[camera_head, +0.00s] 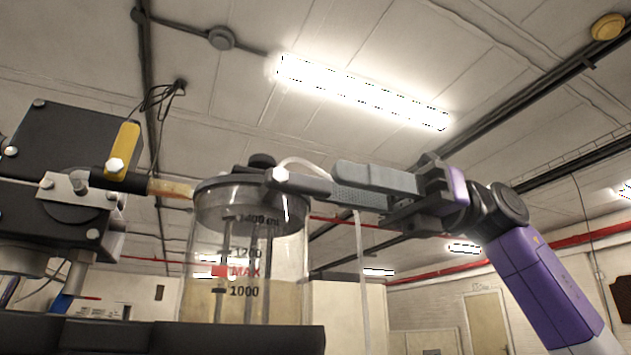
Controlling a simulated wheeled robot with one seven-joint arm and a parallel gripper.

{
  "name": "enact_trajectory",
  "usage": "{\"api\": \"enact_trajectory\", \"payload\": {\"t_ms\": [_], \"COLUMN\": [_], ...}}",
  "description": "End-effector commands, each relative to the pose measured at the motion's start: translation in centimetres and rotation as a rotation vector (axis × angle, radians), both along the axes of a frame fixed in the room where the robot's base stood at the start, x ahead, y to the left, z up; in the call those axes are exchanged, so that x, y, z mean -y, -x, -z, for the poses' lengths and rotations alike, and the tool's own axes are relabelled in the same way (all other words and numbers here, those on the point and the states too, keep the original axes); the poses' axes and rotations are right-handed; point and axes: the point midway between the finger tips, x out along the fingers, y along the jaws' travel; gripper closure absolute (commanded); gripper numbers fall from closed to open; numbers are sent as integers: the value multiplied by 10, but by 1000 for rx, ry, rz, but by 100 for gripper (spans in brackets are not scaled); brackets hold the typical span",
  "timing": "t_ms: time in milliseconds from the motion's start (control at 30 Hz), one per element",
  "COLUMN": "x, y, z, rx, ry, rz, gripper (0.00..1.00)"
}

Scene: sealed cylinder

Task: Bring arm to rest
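A clear cylinder (245,262) stands left of centre with printed level marks, a red MAX line and a pale yellowish liquid low inside. Its dark grey lid (215,205) is on top, with a black knob (262,160). A dark bar with a white end (305,184) reaches from the lid's right side towards my gripper (340,185). My gripper's grey fingers point left beside the lid, level with its top. The fingers overlap the bar in this view, so whether they touch or grip it is unclear.
A black machine (60,150) with a yellow-handled valve (124,150) stands left, its tan pipe reaching the lid. A white tube (361,260) hangs below my fingers. A dark ledge (250,340) lies in front of the cylinder. The space above my gripper looks clear up to the ceiling.

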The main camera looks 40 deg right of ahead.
Motion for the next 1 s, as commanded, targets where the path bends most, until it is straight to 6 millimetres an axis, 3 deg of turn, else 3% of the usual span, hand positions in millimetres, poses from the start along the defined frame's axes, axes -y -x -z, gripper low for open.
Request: {"api": "enact_trajectory", "payload": {"t_ms": [700, 867, 933, 1000], "x": [7, 4, -5, 1], "y": [3, 6, 17, 27], "z": [-1, -17, -29, -33], "rx": [-3, -5, 4, -1], "ry": [-2, -73, -121, -215], "rz": [0, -9, -37, -72], "gripper": [66, 66, 66, 66]}}
